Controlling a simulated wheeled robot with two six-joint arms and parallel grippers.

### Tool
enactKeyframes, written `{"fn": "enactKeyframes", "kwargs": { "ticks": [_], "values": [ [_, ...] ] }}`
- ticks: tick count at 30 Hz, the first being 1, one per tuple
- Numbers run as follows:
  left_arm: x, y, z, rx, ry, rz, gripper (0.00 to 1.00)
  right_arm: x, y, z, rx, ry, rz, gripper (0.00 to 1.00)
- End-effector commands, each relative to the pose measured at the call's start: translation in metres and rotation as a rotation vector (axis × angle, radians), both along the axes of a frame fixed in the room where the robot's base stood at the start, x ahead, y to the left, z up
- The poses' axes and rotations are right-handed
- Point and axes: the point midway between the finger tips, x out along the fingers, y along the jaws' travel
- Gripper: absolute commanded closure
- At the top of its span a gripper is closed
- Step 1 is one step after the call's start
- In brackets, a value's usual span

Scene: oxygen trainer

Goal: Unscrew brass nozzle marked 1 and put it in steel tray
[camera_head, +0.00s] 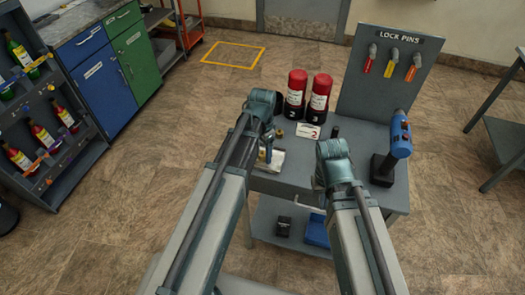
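Two red cylinders stand side by side at the back of the grey workbench, the left cylinder (296,92) and the right cylinder (319,97). A small brass-coloured piece (279,133) sits in front of the left one, just right of my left wrist; no mark on it is readable. My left gripper (266,154) points down over a pale, whitish item (276,161) on the bench; its fingers are too small to judge. My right gripper is hidden behind its own wrist, over the bench's middle. I cannot make out a steel tray for certain.
A white card marked 2 (308,131) stands before the right cylinder. A blue power tool (400,135) stands upright at the bench's right. A LOCK PINS board (390,70) rises behind. A blue bin (317,230) is on the lower shelf. A bottle rack (45,110) stands far left.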

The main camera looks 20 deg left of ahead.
Motion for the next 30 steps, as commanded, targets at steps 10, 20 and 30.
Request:
{"fn": "enactKeyframes", "kwargs": {
  "ticks": [10, 20, 30],
  "values": [
    [0.0, 0.0, 0.004, 0.0, 0.0, 0.0, 0.27, 0.0, 0.0, 0.004, 0.0, 0.0, 0.0, 1.0],
    [0.0, 0.0, 0.035, 0.0, 0.0, 0.0, 0.27, 0.0, 0.0, 0.035, 0.0, 0.0, 0.0, 1.0],
    [0.0, 0.0, 0.088, 0.0, 0.0, 0.0, 0.27, 0.0, 0.0, 0.088, 0.0, 0.0, 0.0, 1.0]
  ]
}}
